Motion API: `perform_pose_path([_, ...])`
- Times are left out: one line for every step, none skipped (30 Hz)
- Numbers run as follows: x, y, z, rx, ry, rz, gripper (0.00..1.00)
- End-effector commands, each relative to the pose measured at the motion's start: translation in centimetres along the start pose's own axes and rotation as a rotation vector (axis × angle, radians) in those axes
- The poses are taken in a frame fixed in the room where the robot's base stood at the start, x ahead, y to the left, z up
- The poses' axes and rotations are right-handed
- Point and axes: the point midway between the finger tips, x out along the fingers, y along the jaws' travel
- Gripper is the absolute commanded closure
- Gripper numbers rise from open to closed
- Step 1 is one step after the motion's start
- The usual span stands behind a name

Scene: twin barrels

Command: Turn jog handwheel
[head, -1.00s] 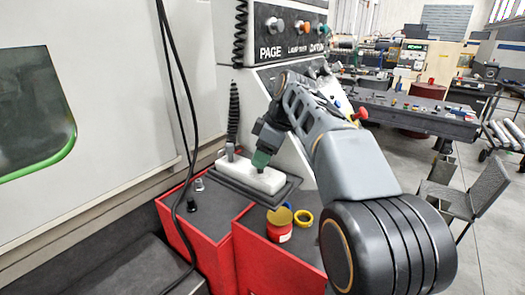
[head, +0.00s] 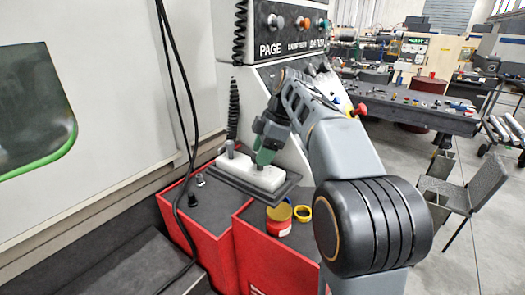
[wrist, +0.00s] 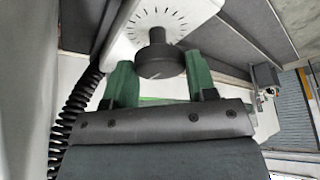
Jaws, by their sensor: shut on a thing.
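The jog handwheel is a dark round knob (wrist: 160,60) on a short stem, in front of a white face with a ring of dark tick marks, in the wrist view. My gripper (wrist: 160,82) has one green finger on each side of it and is shut on it. In the head view my gripper (head: 262,160) points down at the white block (head: 240,171) on the red cabinet. The fingers and arm hide most of the handwheel there; only a small dark part shows below the fingertips.
Black cables (head: 183,100) hang at left. The control panel (head: 288,28) rises behind my arm.

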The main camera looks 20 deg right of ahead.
Motion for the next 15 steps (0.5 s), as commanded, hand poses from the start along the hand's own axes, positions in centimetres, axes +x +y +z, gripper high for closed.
perform_pose_path([-0.03,0.00,-0.02,0.000,0.000,0.001,0.72])
perform_pose_path([-0.03,0.00,-0.02,0.000,0.000,0.001,0.72])
perform_pose_path([-0.03,0.00,-0.02,0.000,0.000,0.001,0.72])
perform_pose_path([-0.03,0.00,-0.02,0.000,0.000,0.001,0.72])
perform_pose_path([-0.03,0.00,-0.02,0.000,0.000,0.001,0.72])
perform_pose_path([-0.03,0.00,-0.02,0.000,0.000,0.001,0.46])
perform_pose_path([-0.02,0.00,-0.02,0.000,0.000,0.001,0.43])
perform_pose_path([-0.02,0.00,-0.02,0.000,0.000,0.001,0.41])
perform_pose_path([-0.02,0.00,-0.02,0.000,0.000,0.001,0.37])
perform_pose_path([-0.02,0.00,-0.01,0.001,0.000,0.001,0.34])
perform_pose_path([-0.02,0.00,-0.01,0.001,0.000,0.001,0.31])
perform_pose_path([-0.01,0.00,-0.01,0.001,0.000,0.001,0.27])
perform_pose_path([-0.01,0.00,-0.01,0.001,0.000,0.001,0.24])
perform_pose_path([-0.01,0.00,-0.01,0.001,0.000,0.001,0.23])
perform_pose_path([-0.01,0.00,-0.01,0.001,0.000,0.001,0.23])
